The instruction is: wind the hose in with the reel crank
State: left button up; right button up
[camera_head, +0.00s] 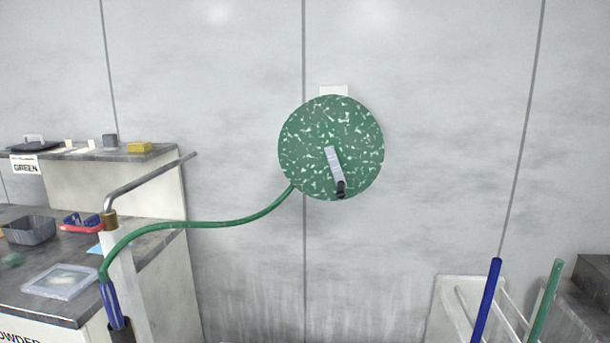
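The green speckled hose reel (305,130) is mounted on the grey wall, right of the middle of the view. Its grey crank arm (333,163) points down and slightly right from the hub, with a black handle (341,189) near the reel's lower rim. The green hose (215,223) leaves the reel's lower left edge, sags along to the left and bends down. It runs to a blue and black end piece (111,303) beside a white post (128,280). Neither of my grippers is in view.
A bent metal pipe with a brass collar (109,220) tops the post. A counter at left holds a grey tub (29,231) and a clear container (61,282). A blue pole (487,300) and a green pole (545,305) stand lower right. Space around the reel is clear.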

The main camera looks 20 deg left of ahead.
aim_at(330, 154)
jog(key=j, duration=1.45)
jog(key=k+u, duration=0.05)
